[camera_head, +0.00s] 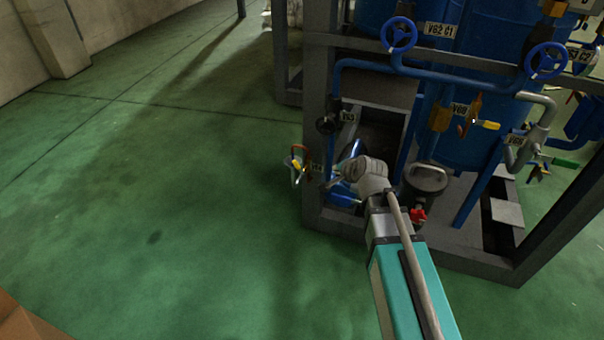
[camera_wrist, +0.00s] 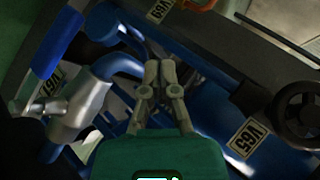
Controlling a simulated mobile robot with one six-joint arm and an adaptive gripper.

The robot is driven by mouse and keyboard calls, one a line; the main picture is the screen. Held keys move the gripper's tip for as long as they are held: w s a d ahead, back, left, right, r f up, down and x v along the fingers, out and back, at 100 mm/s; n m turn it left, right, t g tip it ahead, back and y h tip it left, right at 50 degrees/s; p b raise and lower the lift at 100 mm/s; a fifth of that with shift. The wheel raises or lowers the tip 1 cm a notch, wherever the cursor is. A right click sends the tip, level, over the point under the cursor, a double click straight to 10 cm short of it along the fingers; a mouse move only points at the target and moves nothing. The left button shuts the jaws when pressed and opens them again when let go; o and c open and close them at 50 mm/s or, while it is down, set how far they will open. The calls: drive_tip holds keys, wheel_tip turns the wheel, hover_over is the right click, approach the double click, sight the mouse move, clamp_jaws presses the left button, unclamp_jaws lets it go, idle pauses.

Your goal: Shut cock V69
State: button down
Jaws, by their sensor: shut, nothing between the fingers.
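A small tag that seems to read V69 (camera_wrist: 160,9) shows at the top edge of the wrist view. Beside it is part of an orange-red fitting (camera_wrist: 200,4), cut off by the frame. In the head view, a small cock with a yellow handle (camera_head: 296,164) and an orange-red part juts from the left side of the frame, beside a tag (camera_head: 317,168) too small to read. I take this to be V69. My gripper (camera_wrist: 160,66) is shut and empty, with its fingertips below the tag in the wrist view. In the head view my gripper (camera_head: 335,181) is right of the cock, apart from it.
A blue-handled cock (camera_wrist: 57,42) with a grey metal body lies left of my fingers, near a tag like V67 (camera_wrist: 50,82). A black handwheel (camera_wrist: 303,113) and tag V65 (camera_wrist: 245,138) are at right. Dark frame beams surround blue pipes. The green floor (camera_head: 150,220) at left is clear.

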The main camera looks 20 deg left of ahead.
sight(299, 167)
drive_tip(key=shift+s+a+f+n+t+y+b, duration=0.1)
drive_tip(key=shift+s+a+n+t+y+b, duration=0.1)
drive_tip(key=shift+a+t+b, duration=0.45)
drive_tip(key=shift+s+a+n+t+y+b, duration=0.2)
drive_tip(key=shift+s+a+t+b, duration=0.15)
drive_tip(key=shift+a, duration=0.55)
drive_tip(key=shift+s+a+f+n+t+y+b, duration=0.1)
drive_tip(key=shift+a+n+t+b, duration=0.1)
drive_tip(key=shift+a+t+b, duration=0.35)
drive_tip(key=shift+w+a, duration=0.1)
drive_tip(key=shift+a, duration=0.2)
drive_tip(key=w+a+f+b, duration=0.6)
drive_tip(key=w+a, duration=0.1)
drive_tip(key=a, duration=0.1)
drive_tip(key=shift+w+f+b, duration=0.25)
drive_tip(key=shift+w+b, duration=0.05)
drive_tip(key=shift+b, duration=0.05)
drive_tip(key=shift+w, duration=0.15)
drive_tip(key=shift+a+g+p, duration=0.25)
drive_tip(key=shift+p, duration=0.05)
